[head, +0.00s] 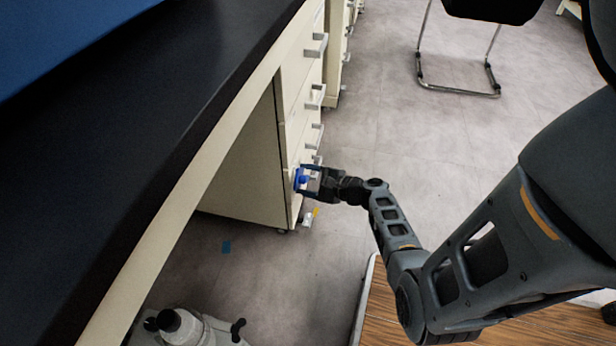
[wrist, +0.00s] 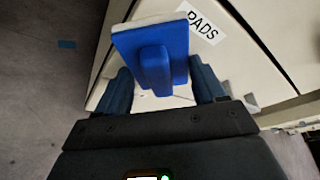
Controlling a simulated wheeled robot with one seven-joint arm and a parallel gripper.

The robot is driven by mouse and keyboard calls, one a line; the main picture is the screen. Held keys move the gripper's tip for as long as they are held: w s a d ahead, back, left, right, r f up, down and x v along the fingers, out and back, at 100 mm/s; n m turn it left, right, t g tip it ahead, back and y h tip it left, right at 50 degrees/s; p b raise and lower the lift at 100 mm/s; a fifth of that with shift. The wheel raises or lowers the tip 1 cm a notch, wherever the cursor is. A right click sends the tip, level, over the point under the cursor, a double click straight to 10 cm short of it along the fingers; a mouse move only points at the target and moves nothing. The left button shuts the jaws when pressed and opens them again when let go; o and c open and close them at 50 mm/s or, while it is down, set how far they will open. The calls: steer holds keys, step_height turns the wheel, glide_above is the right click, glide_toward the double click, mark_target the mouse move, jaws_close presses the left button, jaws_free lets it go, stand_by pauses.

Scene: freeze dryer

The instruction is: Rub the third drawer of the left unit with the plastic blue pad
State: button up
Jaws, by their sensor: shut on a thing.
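The blue plastic pad (head: 300,179) is held by my gripper (head: 311,182) at the lower front of the cream drawer unit (head: 292,125). In the wrist view, the pad (wrist: 183,45) has a flat blue plate with a raised grip, between the two dark blue fingers of my gripper (wrist: 162,75). The pad's plate faces the cream drawer front (wrist: 235,50), very close to it; I cannot tell if they touch. A white label reading "PADS" (wrist: 204,22) shows beside the pad. Several silver handles line the unit's front; the arm and pad partly hide the lower drawers.
A black countertop (head: 150,90) overhangs the unit at left. Another drawer unit (head: 338,50) stands farther back. A chair (head: 458,88) stands on the open grey floor (head: 420,150). A wooden-topped surface (head: 390,310) lies below my arm.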

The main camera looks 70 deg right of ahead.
steer(key=shift+w, duration=0.1)
steer(key=s, duration=0.6)
steer(key=shift+d, duration=0.2)
steer(key=shift+s, duration=0.15)
steer(key=s, duration=0.2)
steer(key=shift+s+d, duration=0.1)
steer(key=shift+s, duration=0.3)
